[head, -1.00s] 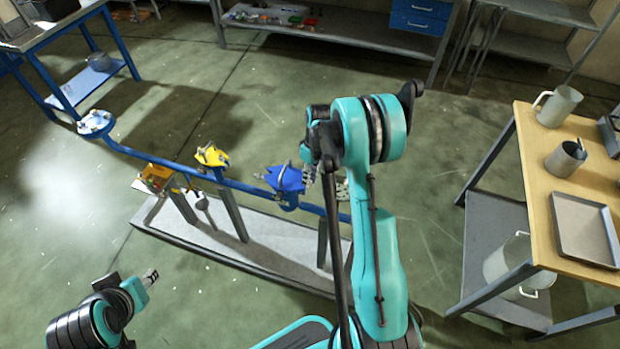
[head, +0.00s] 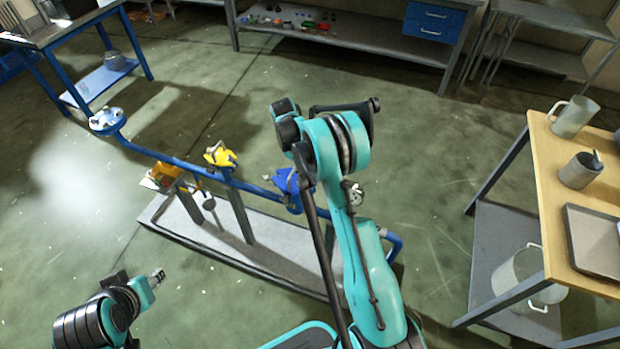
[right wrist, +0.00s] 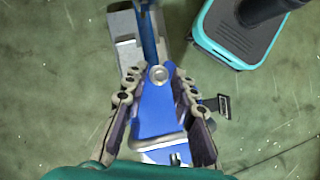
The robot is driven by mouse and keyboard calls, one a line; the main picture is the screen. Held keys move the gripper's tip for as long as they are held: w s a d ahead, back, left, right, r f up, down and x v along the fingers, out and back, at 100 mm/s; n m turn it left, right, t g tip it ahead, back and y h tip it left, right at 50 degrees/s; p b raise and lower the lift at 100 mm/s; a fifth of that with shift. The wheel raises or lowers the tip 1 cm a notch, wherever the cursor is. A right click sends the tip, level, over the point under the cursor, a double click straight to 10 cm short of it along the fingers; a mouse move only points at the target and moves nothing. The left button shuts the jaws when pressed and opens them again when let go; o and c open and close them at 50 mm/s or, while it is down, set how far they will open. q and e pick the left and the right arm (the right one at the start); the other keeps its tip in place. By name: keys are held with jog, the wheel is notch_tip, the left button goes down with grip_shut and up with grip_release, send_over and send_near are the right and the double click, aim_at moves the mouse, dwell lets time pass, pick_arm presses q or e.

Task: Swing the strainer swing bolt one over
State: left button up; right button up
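The blue strainer (head: 285,183) sits on the blue pipe, partly hidden behind my right arm in the head view. In the right wrist view, a blue tapered part (right wrist: 158,112) with a round pale bolt head (right wrist: 158,74) lies between the fingers of my right gripper (right wrist: 157,82). The fingers are spread, one on each side of it; I cannot tell whether they touch it. I cannot tell which swing bolt is number one. My right gripper is hidden in the head view. My left gripper (head: 158,277) is away from the pipe, low at the left; its fingertips are too small to judge.
The blue pipe (head: 165,157) also carries a yellow fitting (head: 221,155) and a pale blue flange (head: 107,119), above a grey plinth (head: 270,250). A wooden-topped table (head: 555,190) with mugs and a tray stands at the right. Open floor lies behind the pipe.

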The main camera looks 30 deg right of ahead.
jog(key=v, duration=1.2)
jog(key=shift+r, duration=0.1)
